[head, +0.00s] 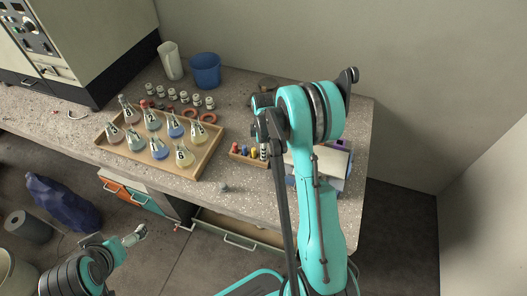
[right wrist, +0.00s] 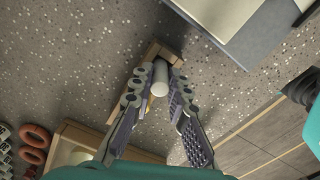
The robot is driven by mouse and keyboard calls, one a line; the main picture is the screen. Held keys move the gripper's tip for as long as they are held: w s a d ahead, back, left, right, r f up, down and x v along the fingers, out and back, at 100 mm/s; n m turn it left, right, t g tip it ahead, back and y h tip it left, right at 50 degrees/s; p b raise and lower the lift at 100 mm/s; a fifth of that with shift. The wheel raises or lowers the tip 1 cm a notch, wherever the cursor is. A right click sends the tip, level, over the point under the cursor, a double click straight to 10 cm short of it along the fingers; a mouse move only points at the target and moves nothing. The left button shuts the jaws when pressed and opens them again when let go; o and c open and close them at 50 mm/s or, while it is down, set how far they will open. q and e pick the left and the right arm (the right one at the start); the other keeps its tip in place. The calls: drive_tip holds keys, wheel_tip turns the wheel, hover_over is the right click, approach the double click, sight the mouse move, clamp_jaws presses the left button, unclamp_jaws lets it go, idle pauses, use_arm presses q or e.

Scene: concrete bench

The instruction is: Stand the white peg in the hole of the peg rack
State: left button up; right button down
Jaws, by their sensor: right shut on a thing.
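The white peg (right wrist: 159,79) is between the fingers of my right gripper (right wrist: 158,86), which is shut on it. In the right wrist view the peg is over the wooden peg rack (right wrist: 150,52). I cannot tell whether its lower end is in a hole. In the head view the rack (head: 246,159) is near the bench's front edge, with several coloured pegs in it. My right arm hides part of the rack's right side there. My left gripper (head: 138,234) is low at the left, over the floor, and too small to read.
A wooden tray (head: 204,164) of several flasks is left of the rack. Small jars, orange rings (head: 208,117), a blue cup (head: 205,70) and a white beaker (head: 171,60) stand behind. A pale flat-topped item (head: 333,160) is close on the right.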

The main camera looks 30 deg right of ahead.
drive_tip(key=shift+f+b, duration=0.4)
drive_tip(key=shift+f, duration=0.1)
drive_tip(key=c, duration=1.4)
unclamp_jaws()
wheel_tip(320, 180, up, 12)
drive_tip(key=s+a+r+m+t, duration=0.4)
drive_tip(key=s+a+r+m, duration=0.2)
drive_tip(key=s+a+r, duration=0.3)
drive_tip(key=s+a+m+t, duration=0.3)
drive_tip(key=s+a+m, duration=0.3)
drive_tip(key=s, duration=0.4)
drive_tip(key=shift+a+f+m, duration=0.2)
drive_tip(key=shift+f+m, duration=0.1)
